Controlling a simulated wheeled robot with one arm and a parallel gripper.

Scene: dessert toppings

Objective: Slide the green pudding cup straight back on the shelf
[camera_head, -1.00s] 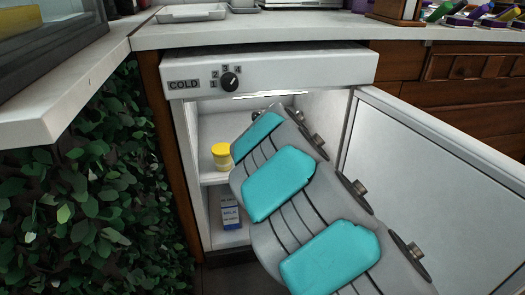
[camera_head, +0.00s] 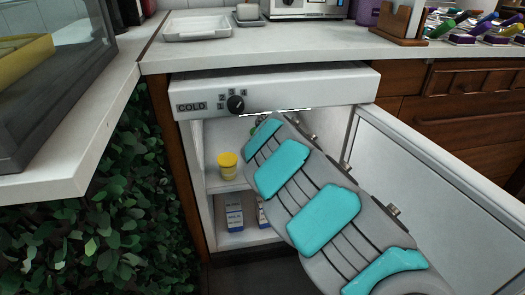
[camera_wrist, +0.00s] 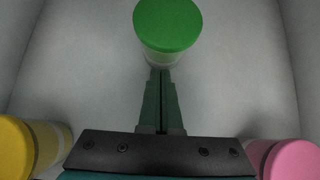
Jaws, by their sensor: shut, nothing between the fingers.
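The green pudding cup (camera_wrist: 168,28) stands upright at the top middle of the wrist view, with a pale body under a green lid. My gripper (camera_wrist: 161,75) is shut and empty. Its fingertips point at the near side of the cup and appear to touch it or nearly so. The white shelf (camera_wrist: 95,60) lies under the cup. In the head view my arm reaches into the open fridge and hides my gripper and most or all of the green cup.
A yellow cup (camera_wrist: 28,145) is left of my gripper and a pink cup (camera_wrist: 285,158) is right of it. The yellow cup also shows in the head view (camera_head: 228,167). Cartons (camera_head: 234,217) stand on the lower shelf. The open fridge door (camera_head: 430,190) is right of my arm.

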